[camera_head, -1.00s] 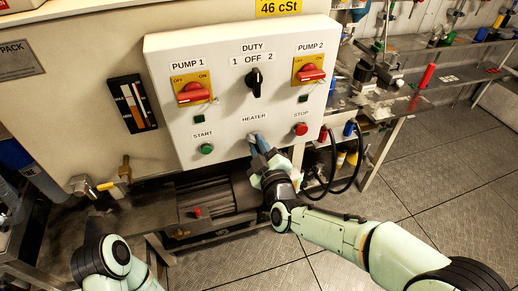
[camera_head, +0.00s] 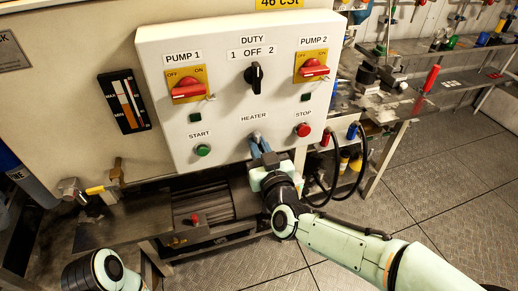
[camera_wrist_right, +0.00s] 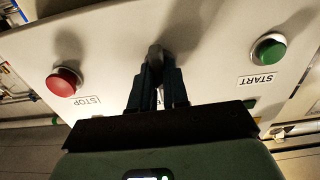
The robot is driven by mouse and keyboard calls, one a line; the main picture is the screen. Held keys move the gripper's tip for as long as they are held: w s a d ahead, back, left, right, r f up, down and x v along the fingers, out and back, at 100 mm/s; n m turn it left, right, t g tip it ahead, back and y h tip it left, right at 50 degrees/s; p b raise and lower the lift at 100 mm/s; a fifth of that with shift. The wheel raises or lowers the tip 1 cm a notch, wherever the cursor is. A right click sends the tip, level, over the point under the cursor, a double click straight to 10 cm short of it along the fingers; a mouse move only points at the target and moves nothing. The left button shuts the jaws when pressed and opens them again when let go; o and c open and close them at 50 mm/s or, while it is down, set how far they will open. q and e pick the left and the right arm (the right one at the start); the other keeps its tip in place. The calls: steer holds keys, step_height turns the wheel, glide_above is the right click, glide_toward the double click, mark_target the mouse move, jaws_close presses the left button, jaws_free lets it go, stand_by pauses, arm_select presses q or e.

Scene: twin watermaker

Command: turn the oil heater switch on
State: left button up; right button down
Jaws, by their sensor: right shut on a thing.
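The white control panel (camera_head: 222,120) carries a "HEATER" label, with the heater switch (camera_head: 255,136) just below it, between the green start button and the red stop button. My right gripper (camera_head: 259,144) reaches up from below and is shut on the heater switch. In the right wrist view the switch (camera_wrist_right: 155,55) shows as a grey lever between the two dark fingers of my right gripper (camera_wrist_right: 156,80). The fingers hide most of the switch, so I cannot tell its position. Only part of my left arm shows at the bottom left; its gripper is not in view.
The start button (camera_head: 203,150) and stop button (camera_head: 302,130) flank the right gripper. Above are the red pump 1 handle (camera_head: 188,91), the black duty knob (camera_head: 254,76) and the red pump 2 handle (camera_head: 314,71). Black hoses (camera_head: 361,170) hang at the right. A motor (camera_head: 203,203) lies below.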

arm_select(q)
steer(key=shift+w+a, duration=0.1)
steer(key=shift+w, duration=0.1)
stand_by(0.4)
arm_select(e)
steer(key=c, duration=1.1)
jaws_free()
steer(key=shift+s, duration=0.1)
arm_select(q)
steer(key=shift+s+d+r+g+p, duration=0.15)
steer(key=shift+s+d+r+p, duration=0.15)
steer(key=shift+s, duration=0.25)
steer(key=shift+s+d+r+g+p, duration=0.15)
steer(key=shift+s+d+r+p, duration=0.15)
steer(key=shift+s, duration=0.2)
arm_select(e)
steer(key=v, duration=1.3)
steer(key=shift+s, duration=0.15)
